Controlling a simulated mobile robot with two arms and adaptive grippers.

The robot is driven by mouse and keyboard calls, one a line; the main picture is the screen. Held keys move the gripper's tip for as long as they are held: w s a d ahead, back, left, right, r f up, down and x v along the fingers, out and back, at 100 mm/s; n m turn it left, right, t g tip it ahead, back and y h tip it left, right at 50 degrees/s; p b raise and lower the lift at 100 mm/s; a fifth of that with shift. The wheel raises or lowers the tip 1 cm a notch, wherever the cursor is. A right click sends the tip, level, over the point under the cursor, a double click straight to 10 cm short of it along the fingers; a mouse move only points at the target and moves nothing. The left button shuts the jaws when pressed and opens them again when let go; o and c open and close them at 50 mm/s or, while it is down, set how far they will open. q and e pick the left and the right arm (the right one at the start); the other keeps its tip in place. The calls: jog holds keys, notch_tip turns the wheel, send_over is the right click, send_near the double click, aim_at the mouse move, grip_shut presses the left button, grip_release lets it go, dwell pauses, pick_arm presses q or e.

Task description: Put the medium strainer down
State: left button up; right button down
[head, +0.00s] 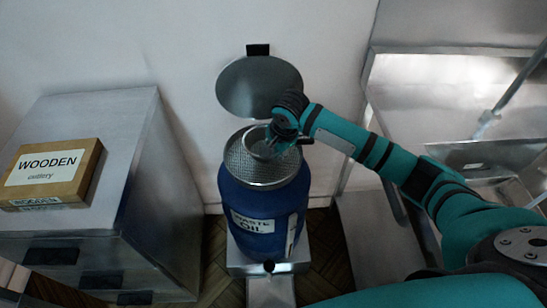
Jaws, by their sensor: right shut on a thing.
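The medium strainer (259,150) looks like the small round mesh bowl over the top of the blue waste oil drum (240,203). My right gripper (284,137) is shut on it at its right side and partly hides it. A wider mesh basket (243,171) with a metal rim sits in the drum's mouth, below and around the strainer. I cannot tell whether the strainer touches this basket.
The drum's round lid (250,86) stands open behind it by the wall. A wooden cutlery box (54,174) lies on the metal cabinet (118,115) at left. Metal counters (425,90) stand at right. The cabinet top beside the box is clear.

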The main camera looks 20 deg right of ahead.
jog(key=x, duration=0.2)
jog(key=shift+w+f, duration=0.2)
jog(key=shift+f, duration=0.6)
jog(key=c, duration=1.4)
grip_release()
jog(key=shift+f, duration=0.1)
jog(key=shift+c, duration=0.2)
jog(key=v, duration=1.2)
jog(key=shift+p, duration=0.35)
